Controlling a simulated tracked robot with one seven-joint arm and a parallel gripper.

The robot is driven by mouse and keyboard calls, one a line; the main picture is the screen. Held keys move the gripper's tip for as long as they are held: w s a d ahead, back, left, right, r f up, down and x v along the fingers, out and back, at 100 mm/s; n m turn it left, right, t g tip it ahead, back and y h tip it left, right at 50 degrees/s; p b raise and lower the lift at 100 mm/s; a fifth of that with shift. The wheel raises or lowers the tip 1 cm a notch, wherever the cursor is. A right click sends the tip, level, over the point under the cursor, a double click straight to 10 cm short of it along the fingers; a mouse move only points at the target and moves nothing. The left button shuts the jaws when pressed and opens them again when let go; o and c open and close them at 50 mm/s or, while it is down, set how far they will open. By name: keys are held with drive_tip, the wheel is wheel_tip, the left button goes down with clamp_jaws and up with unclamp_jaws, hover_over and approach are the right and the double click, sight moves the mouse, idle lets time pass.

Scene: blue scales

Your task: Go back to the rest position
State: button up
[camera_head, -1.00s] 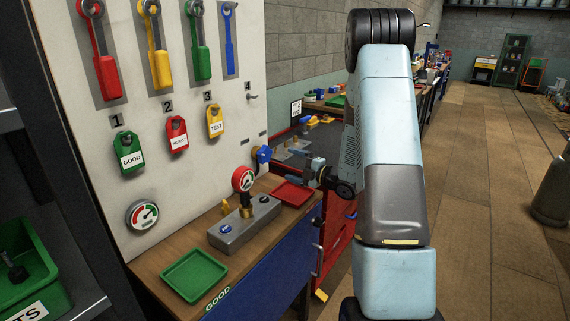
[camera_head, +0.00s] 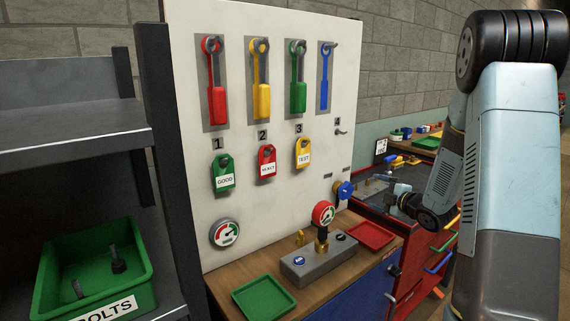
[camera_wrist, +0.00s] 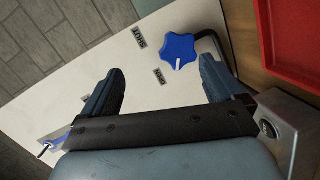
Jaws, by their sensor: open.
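My arm (camera_head: 510,150) stands at the right of the head view and bends down toward the bench. My gripper (camera_wrist: 160,88) shows in the wrist view with its two dark fingers spread apart and nothing between them. The same knob shows in the head view (camera_head: 344,190).
A white panel (camera_head: 190,120) holds colored wrenches and tags. On the bench (camera_head: 225,283) are a green tray (camera_head: 237,295), a grey gauge block (camera_head: 312,268) and a red tray (camera_head: 392,238). A dark shelf (camera_head: 75,137) with a green bolts bin (camera_head: 140,272) stands at left.

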drive_tip(key=s+r+m+g+h, duration=0.3)
drive_tip(key=s+r+m+h, duration=0.6)
drive_tip(key=s+r+m, duration=0.4)
drive_tip(key=s+a+r+m+g+y, duration=0.1)
drive_tip(key=s+a+m+g, duration=0.2)
drive_tip(key=s, duration=1)
drive_tip(key=s+a+r+m+g, duration=0.1)
drive_tip(key=s+a+m+g, duration=0.2)
drive_tip(key=s, duration=1)
drive_tip(key=a+m, duration=0.1)
drive_tip(key=a, duration=0.1)
drive_tip(key=shift+a+r+y, duration=0.35)
drive_tip(key=shift+y, duration=0.05)
